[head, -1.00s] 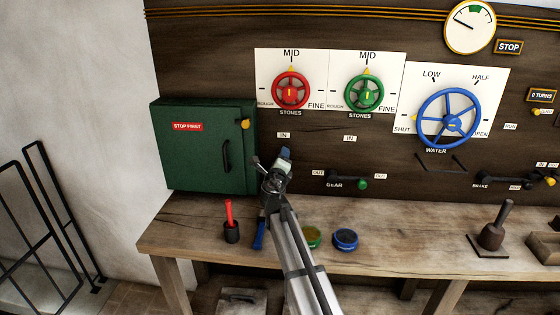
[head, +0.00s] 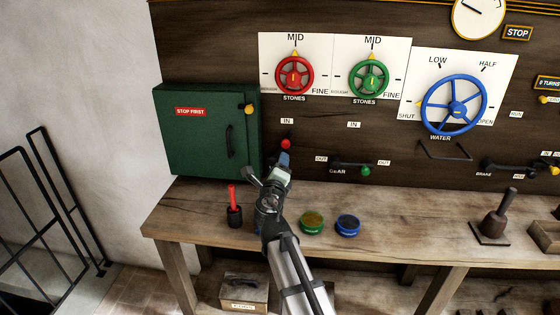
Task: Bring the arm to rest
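My arm reaches up from the bottom centre over the bench. My gripper (head: 282,163) is in front of the panel, just right of the green cabinet (head: 210,130). Its fingers are small and seen from behind, so I cannot tell whether they are open or shut. No held object can be made out. A red knob (head: 286,142) shows just above the gripper, under an IN label; I cannot tell whether they touch.
The wooden bench (head: 410,245) carries a red-handled tool (head: 233,205) in a dark holder, a green tin (head: 312,222) and a blue tin (head: 347,225). Red (head: 294,76), green (head: 369,79) and blue (head: 454,105) handwheels are on the panel. A gear lever (head: 350,166) is right of my gripper.

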